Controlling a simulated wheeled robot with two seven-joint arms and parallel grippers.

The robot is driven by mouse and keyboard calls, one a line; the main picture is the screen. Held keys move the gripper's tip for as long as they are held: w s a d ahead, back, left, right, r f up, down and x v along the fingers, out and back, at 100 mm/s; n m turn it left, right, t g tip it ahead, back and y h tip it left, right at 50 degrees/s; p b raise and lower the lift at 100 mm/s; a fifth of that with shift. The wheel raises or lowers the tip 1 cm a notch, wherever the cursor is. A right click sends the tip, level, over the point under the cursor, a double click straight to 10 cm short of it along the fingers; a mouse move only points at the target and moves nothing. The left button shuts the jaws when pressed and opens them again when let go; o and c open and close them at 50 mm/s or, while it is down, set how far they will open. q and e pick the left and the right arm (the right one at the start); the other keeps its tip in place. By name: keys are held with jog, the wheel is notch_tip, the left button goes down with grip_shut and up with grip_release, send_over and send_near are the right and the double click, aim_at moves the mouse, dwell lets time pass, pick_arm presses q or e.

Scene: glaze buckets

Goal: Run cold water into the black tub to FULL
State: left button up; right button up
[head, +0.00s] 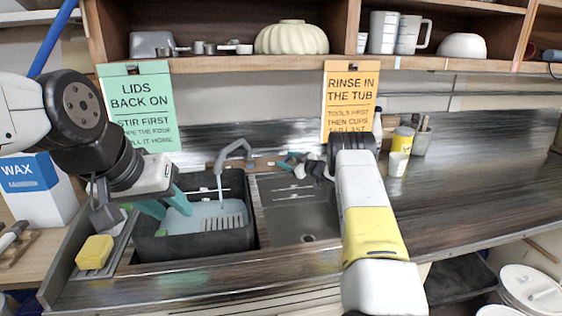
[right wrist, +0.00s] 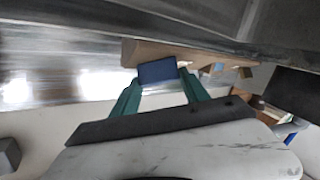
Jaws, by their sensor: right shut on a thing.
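The black tub (head: 207,243) stands in the left sink basin and holds pale bluish water (head: 203,211). A thin stream runs into it from the grey spout (head: 236,146). A pale mark with unreadable lettering shows on the tub's back wall, above the water. My right gripper (head: 294,160) is behind the right basin. In the right wrist view its teal fingers are shut on a blue tap handle (right wrist: 157,72) in front of a wooden block (right wrist: 134,52). My left gripper (head: 166,204) is open at the tub's left side; whether it touches the tub is unclear.
The right basin (head: 303,214) is empty. A yellow sponge (head: 94,252) lies left of the tub. Two signs (head: 138,105) (head: 350,100) hang from the shelf. A yellow-labelled pot (head: 402,140) and a white cup (head: 397,163) stand on the counter, which is clear further right.

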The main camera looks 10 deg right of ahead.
jog(key=shift+n+g, duration=0.3)
jog(key=shift+n, duration=0.1)
jog(key=o, duration=1.4)
jog(key=shift+v, duration=3.9)
jog(key=shift+w+d+f, duration=0.1)
jog(key=shift+d, duration=0.05)
